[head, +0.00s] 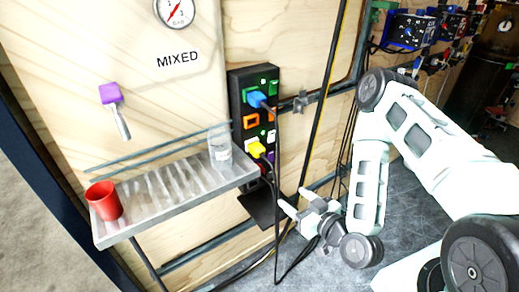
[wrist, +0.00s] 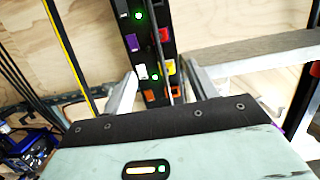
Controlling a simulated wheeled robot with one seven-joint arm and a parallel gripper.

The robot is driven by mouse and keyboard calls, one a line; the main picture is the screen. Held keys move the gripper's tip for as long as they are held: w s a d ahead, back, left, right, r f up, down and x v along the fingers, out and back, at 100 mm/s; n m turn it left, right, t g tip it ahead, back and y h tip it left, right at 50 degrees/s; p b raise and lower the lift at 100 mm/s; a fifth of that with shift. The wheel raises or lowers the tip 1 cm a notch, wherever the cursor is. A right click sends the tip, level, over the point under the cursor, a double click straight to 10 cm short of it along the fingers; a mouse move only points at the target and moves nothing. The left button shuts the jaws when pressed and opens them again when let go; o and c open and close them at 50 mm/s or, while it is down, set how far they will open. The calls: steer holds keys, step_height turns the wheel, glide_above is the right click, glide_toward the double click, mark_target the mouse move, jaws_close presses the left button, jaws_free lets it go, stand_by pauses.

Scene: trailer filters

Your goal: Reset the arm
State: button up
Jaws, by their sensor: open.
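My gripper (head: 292,199) is open and empty at the lower middle of the head view. It is in front of and below the black socket panel (head: 255,118), to the right of the metal shelf. My white arm is bent at the right of that view. In the wrist view my two fingers (wrist: 161,74) stand apart. The socket panel (wrist: 150,45), with green lights and coloured sockets, shows behind and between them. Contact between the fingers and the panel or cables cannot be made out.
The metal shelf (head: 165,204) holds a red cup (head: 104,200) and a clear glass (head: 219,152). Blue (head: 256,98) and yellow (head: 257,149) plugs sit in the panel. A dark cable (head: 277,215) hangs near my gripper. A purple-handled tool (head: 111,94) is on the wall.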

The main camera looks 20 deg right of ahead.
steer(key=a+r+n+g+y+p, duration=0.2)
steer(key=a+r+n+g+p, duration=0.3)
steer(key=a+r+g, duration=0.5)
steer(key=s+a+r+g+h+p, duration=0.2)
steer(key=s+r+g+h, duration=0.3)
steer(key=s+r, duration=1.3)
steer(key=shift+s+r+h+p, duration=0.15)
steer(key=shift+s+h+p, duration=0.15)
steer(key=shift+s+p, duration=0.35)
steer(key=shift+s, duration=0.1)
